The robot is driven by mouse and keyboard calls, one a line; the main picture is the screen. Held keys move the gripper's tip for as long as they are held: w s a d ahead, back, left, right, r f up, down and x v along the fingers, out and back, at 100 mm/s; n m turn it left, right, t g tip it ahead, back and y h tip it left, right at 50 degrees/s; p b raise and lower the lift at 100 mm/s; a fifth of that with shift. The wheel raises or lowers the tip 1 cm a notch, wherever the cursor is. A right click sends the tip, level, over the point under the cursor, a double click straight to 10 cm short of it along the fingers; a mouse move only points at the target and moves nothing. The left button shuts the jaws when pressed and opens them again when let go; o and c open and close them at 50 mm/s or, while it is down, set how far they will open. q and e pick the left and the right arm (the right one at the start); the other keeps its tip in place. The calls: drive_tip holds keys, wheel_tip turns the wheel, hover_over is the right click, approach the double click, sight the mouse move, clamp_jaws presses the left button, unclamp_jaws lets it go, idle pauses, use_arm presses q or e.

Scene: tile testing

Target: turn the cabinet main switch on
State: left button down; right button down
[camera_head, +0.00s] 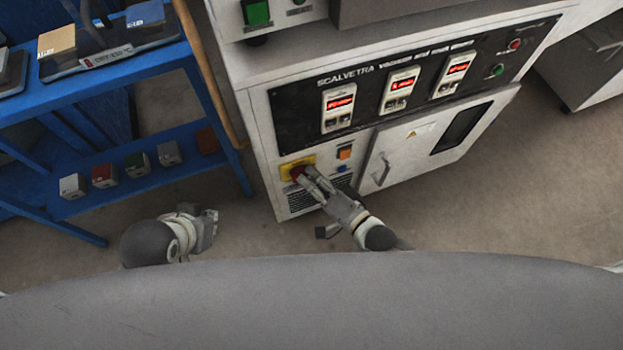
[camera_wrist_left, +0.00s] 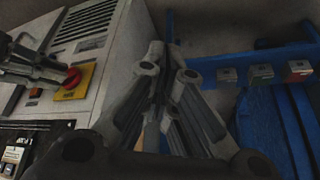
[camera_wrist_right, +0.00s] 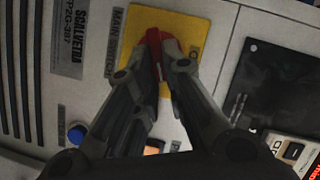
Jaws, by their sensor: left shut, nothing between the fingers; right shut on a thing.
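The main switch is a red rotary handle on a yellow plate (camera_head: 288,166) at the lower left of the white cabinet's front (camera_head: 263,140). My right gripper (camera_head: 300,175) is shut on the red handle (camera_wrist_right: 155,50), with a finger on each side of it in the right wrist view. The fingers hide part of the handle, so its exact setting is hard to tell. In the left wrist view the red handle (camera_wrist_left: 72,77) shows near the right gripper. My left gripper (camera_head: 208,228) is shut and empty, apart from the cabinet, in front of the blue shelf.
A blue button (camera_wrist_right: 76,135) and an orange indicator (camera_head: 345,153) sit beside the switch. The cabinet door with its handle (camera_head: 381,170) is to the right. A blue shelf (camera_head: 140,186) with several small blocks stands at left. Bare floor lies between shelf and cabinet.

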use_arm(q)
drive_tip(key=w+d+r+t+h+b, duration=0.2)
drive_tip(key=w+d+r+t, duration=0.1)
drive_tip(key=w+r+t, duration=0.3)
drive_tip(key=w+d+r+t+h+b, duration=0.1)
drive_tip(key=w+d+r+t+b, duration=0.1)
drive_tip(key=w+r+t, duration=0.4)
drive_tip(key=shift+w+d+r+m+t+h, duration=0.5)
drive_tip(key=shift+w+r, duration=0.65)
drive_tip(key=shift+r, duration=1)
use_arm(e)
drive_tip(key=shift+w+f+m+t+y, duration=0.15)
drive_tip(key=shift+m+t+y, duration=0.2)
drive_tip(key=shift+m, duration=0.7)
drive_tip(key=shift+f+m+t+y, duration=0.1)
drive_tip(key=shift+m+t+y, duration=0.25)
drive_tip(key=shift+m, duration=0.7)
use_arm(q)
drive_tip(key=shift+d, duration=0.1)
use_arm(e)
drive_tip(key=c, duration=1.6)
unclamp_jaws()
drive_tip(key=shift+o, duration=0.4)
drive_tip(key=shift+f, duration=0.1)
